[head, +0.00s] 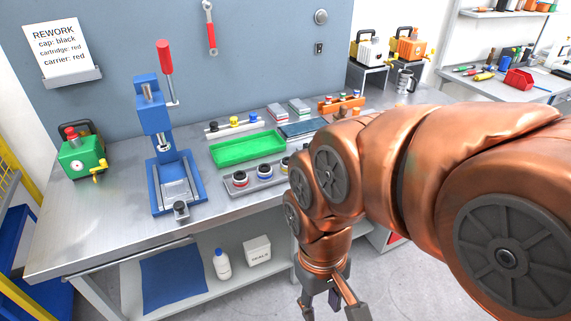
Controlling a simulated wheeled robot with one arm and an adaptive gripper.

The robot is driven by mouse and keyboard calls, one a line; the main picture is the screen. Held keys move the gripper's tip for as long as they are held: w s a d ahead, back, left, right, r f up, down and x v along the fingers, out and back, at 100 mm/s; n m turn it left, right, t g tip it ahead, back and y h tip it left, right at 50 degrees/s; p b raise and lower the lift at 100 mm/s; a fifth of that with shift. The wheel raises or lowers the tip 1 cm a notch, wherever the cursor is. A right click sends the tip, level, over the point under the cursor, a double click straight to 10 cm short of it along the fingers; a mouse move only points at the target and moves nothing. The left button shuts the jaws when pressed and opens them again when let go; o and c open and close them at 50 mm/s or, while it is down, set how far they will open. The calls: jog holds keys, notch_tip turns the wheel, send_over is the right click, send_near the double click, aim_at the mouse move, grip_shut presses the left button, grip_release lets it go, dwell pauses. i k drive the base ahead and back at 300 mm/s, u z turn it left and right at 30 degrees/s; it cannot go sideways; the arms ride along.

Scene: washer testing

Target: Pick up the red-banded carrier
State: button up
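The red-banded carrier (240,179) is a small dark round piece with a red ring. It stands at the left end of a grey tray (257,186) on the workbench. A blue-banded carrier (265,171) stands to its right, and another carrier (284,164) is partly hidden by my arm. My gripper (331,310) is low at the bottom of the head view, in front of the bench and to the right of the carriers. Its fingers are spread apart with nothing visible between them. The fingertips are near the picture's lower edge.
A blue press (158,130) with a red handle stands left of the tray, with a small dark piece (181,209) before it. A green tray (246,149) lies behind the carriers. A green machine (82,155) is at far left. A sign (56,48) reads "carrier: red".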

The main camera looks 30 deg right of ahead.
aim_at(240, 184)
jog(key=k, duration=0.5)
jog(key=u, duration=1.8)
jog(key=i, duration=0.85)
jog(key=z, duration=1.65)
